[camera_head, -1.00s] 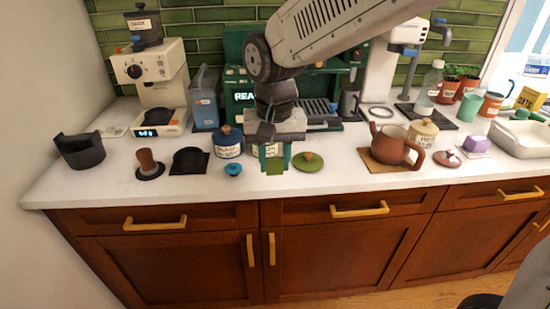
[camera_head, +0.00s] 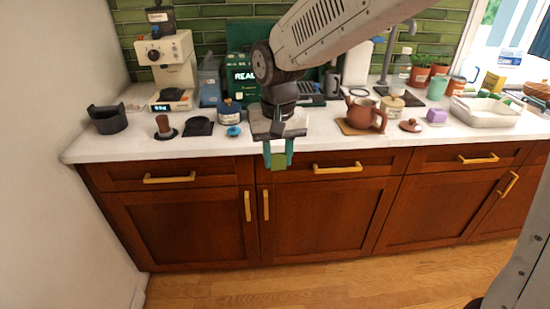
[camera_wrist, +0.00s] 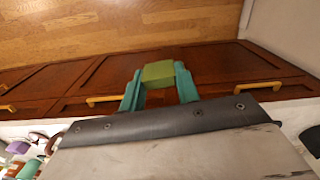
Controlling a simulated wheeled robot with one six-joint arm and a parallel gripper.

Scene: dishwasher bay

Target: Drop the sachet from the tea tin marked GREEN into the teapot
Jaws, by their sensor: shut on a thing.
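My gripper (camera_head: 278,160) is shut on a small green sachet (camera_head: 278,162), held in front of the counter's front edge, over the drawer fronts. In the wrist view the sachet (camera_wrist: 158,73) sits between the two teal fingers. The brown teapot (camera_head: 361,113) stands on a brown mat on the counter, to the right of my gripper. Its top looks open. A reddish lid (camera_head: 411,125) lies on the counter right of it. The tea tin marked GREEN is hidden behind my gripper and wrist.
A blue tin (camera_head: 230,113) with a blue lid (camera_head: 234,131) before it stands left of my gripper. A cream tin (camera_head: 392,107) stands just behind the teapot. A purple block (camera_head: 437,116) and a white basin (camera_head: 487,111) are farther right.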

